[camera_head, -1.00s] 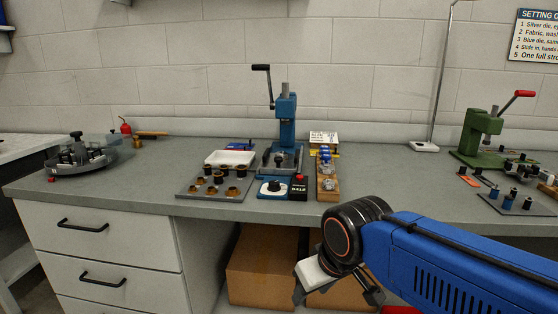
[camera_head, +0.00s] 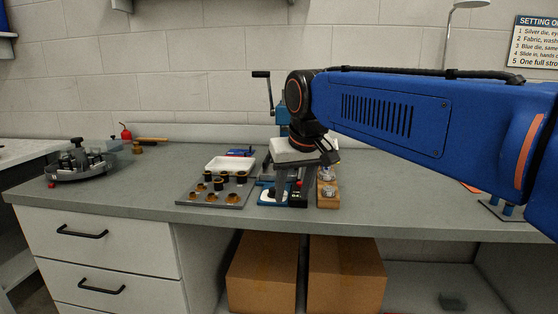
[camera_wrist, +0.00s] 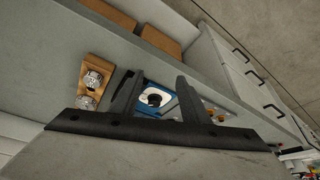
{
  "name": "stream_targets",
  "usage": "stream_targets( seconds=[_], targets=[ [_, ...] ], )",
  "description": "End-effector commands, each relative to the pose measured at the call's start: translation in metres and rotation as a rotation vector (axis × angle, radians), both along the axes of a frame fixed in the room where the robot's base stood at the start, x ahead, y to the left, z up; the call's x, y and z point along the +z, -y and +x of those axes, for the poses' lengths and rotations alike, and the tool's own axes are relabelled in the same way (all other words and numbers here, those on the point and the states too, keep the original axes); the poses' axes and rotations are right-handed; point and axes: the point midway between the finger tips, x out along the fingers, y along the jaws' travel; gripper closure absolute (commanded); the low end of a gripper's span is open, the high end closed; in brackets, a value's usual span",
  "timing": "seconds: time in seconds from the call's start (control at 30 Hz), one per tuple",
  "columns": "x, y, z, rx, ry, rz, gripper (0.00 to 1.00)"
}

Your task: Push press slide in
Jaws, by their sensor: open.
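The blue press (camera_head: 281,112) stands at the back of the bench with its crank lever (camera_head: 268,92) raised on the left. My gripper and arm hide most of its body and its slide. In front of the press is a low blue unit (camera_head: 266,196) with a white disc and a black knob; it also shows between my fingers in the wrist view (camera_wrist: 154,99). My gripper (camera_head: 295,194) points down over the bench front of the press, with open fingers (camera_wrist: 156,80). I see nothing held. I cannot tell whether the fingers touch anything.
Left of the press are a grey die board (camera_head: 183,195) with several dark and brass dies and a white tray (camera_head: 214,164). A round grey fixture (camera_head: 80,168) is far left.

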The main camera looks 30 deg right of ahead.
Motion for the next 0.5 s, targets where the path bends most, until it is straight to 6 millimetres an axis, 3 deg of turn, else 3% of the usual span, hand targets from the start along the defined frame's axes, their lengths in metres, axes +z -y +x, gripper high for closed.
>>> stream_targets(
  seconds=[0.03, 0.2, 0.5],
  targets=[
    [0.017, 0.004, 0.018, -0.017, -0.001, 0.0, 0.58],
    [0.069, 0.019, 0.068, -0.08, -0.004, 0.0, 0.58],
    [0.137, 0.045, 0.142, -0.179, -0.007, 0.001, 0.58]
  ],
)
